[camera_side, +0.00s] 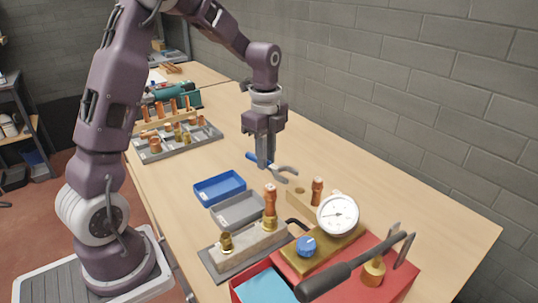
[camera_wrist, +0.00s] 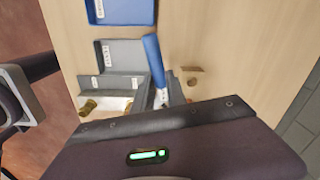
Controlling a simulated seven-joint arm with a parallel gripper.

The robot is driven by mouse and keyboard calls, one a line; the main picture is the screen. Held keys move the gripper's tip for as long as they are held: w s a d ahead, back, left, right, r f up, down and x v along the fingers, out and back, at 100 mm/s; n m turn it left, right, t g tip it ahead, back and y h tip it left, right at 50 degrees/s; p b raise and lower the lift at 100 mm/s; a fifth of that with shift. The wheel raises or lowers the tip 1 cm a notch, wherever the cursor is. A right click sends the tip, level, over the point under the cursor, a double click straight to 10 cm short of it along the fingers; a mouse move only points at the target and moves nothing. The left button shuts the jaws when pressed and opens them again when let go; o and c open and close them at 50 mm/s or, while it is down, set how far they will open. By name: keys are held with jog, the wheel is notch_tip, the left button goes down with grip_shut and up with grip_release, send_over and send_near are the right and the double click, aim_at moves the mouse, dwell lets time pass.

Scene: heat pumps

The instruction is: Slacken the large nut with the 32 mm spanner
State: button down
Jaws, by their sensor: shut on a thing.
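My gripper (camera_side: 265,163) points down over the bench and is shut on a blue-handled spanner (camera_side: 288,170). The spanner's grey open jaw points right in the side view. In the wrist view its blue handle (camera_wrist: 154,60) points away from my gripper, and its metal part is partly hidden by the gripper body. Its height above the bench is hard to judge. A brass nut (camera_side: 270,223) below a copper pipe stands on a grey block near the front. A smaller-looking brass fitting (camera_side: 226,242) stands beside it. I cannot tell for certain which is the large nut. The spanner is apart from both.
A grey rack (camera_side: 203,137) of copper fittings stands farther back. The right bench is clear.

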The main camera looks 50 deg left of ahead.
jog(key=m, duration=0.3)
jog(key=shift+s+d+r+m, duration=0.15)
jog(key=shift+s+m, duration=0.1)
jog(key=shift+m, duration=0.05)
jog(key=shift+s+d+f+m, duration=0.3)
jog(key=shift+d+f+m, duration=0.15)
jog(key=shift+f+m, duration=0.4)
jog(key=shift+s+d+f+m, duration=0.3)
jog(key=shift+d+f+m, duration=0.1)
jog(key=shift+f+m, duration=0.4)
jog(key=shift+s+d+f+m, duration=0.3)
jog(key=shift+d+f+m, duration=0.15)
jog(key=shift+f+m, duration=0.35)
jog(key=shift+r, duration=0.1)
jog(key=shift+s+d, duration=0.3)
jog(key=shift+d, duration=0.25)
jog(key=shift+s+d, duration=0.3)
jog(key=shift+d, duration=0.25)
